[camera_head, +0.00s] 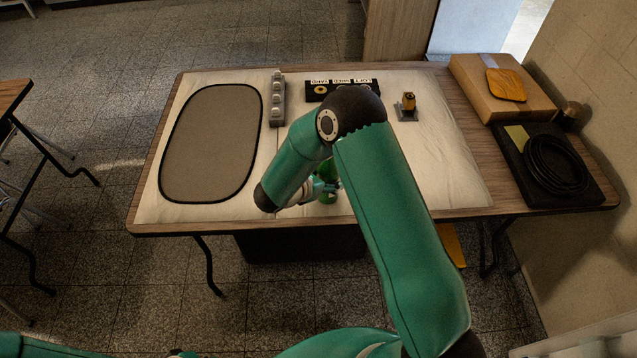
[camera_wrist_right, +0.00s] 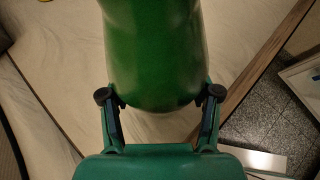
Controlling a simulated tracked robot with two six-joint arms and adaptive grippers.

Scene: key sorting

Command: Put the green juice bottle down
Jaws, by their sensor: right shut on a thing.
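The green juice bottle (camera_head: 328,195) shows in the head view near the front edge of the table, mostly hidden behind my right arm. My right gripper (camera_head: 316,189) is shut on it. In the right wrist view the bottle (camera_wrist_right: 155,50) fills the upper middle, between the two fingers of my right gripper (camera_wrist_right: 160,95). Its top is cut off by the frame. I cannot tell whether its base touches the table.
A grey oval mat (camera_head: 212,145) lies on the left of the cream-covered table (camera_head: 460,165). A grey strip with knobs (camera_head: 278,98), a black labelled rack (camera_head: 318,90) and a small stand (camera_head: 407,107) are farther back. A cardboard box (camera_head: 500,88) and black coiled cable (camera_head: 555,165) are right.

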